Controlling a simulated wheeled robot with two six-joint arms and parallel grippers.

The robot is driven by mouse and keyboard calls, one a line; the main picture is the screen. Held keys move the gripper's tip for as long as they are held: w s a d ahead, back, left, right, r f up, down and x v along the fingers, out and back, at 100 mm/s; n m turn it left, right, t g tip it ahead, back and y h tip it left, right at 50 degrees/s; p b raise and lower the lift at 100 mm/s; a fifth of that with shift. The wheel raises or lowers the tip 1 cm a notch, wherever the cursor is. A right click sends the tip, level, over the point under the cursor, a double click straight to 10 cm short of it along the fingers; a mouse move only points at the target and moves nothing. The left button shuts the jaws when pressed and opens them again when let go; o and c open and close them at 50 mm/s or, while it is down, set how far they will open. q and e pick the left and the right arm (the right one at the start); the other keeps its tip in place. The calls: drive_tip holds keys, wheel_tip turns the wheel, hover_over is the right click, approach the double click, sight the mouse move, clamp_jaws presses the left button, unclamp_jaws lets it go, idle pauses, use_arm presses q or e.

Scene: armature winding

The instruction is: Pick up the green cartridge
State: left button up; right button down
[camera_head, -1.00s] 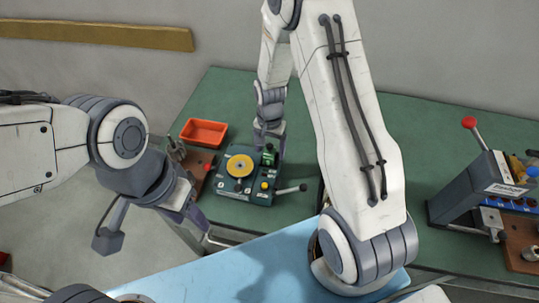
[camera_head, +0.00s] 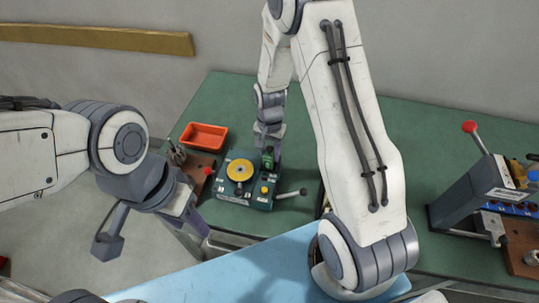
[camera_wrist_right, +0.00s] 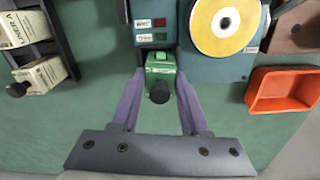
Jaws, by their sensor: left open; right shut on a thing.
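The green cartridge (camera_wrist_right: 161,66) has a black round knob (camera_wrist_right: 159,92) and sits between the fingertips of my right gripper (camera_wrist_right: 161,78) in the right wrist view. In the head view the cartridge (camera_head: 268,155) shows at the back right of the dark teal winding machine (camera_head: 232,195), with my right gripper (camera_head: 269,146) around it from above. The right fingers are shut on the cartridge. I cannot tell whether it is clear of the machine. My left gripper (camera_head: 196,222) hangs open at the table's left front edge, apart from the machine.
A yellow disc (camera_head: 240,168) tops the machine, and a lever (camera_head: 290,193) sticks out right. An orange tray (camera_head: 204,136) stands behind left. A red-knobbed press (camera_head: 470,190) stands far right. Labelled boxes (camera_wrist_right: 45,75) show in the wrist view. The green table (camera_head: 440,130) is clear behind the press.

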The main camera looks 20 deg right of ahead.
sight(271, 148)
wheel_tip(271, 148, up, 4)
drive_tip(key=shift+d+f+b, duration=0.15)
drive_tip(key=shift+f+b, duration=0.05)
drive_tip(key=shift+b, duration=0.3)
drive_tip(key=s+d+r+b, duration=0.2)
drive_tip(key=s+d+r, duration=0.4)
drive_tip(key=s+d, duration=0.1)
drive_tip(key=shift+s+d+r, duration=0.25)
drive_tip(key=shift+d+r, duration=0.1)
drive_tip(key=shift+d, duration=0.5)
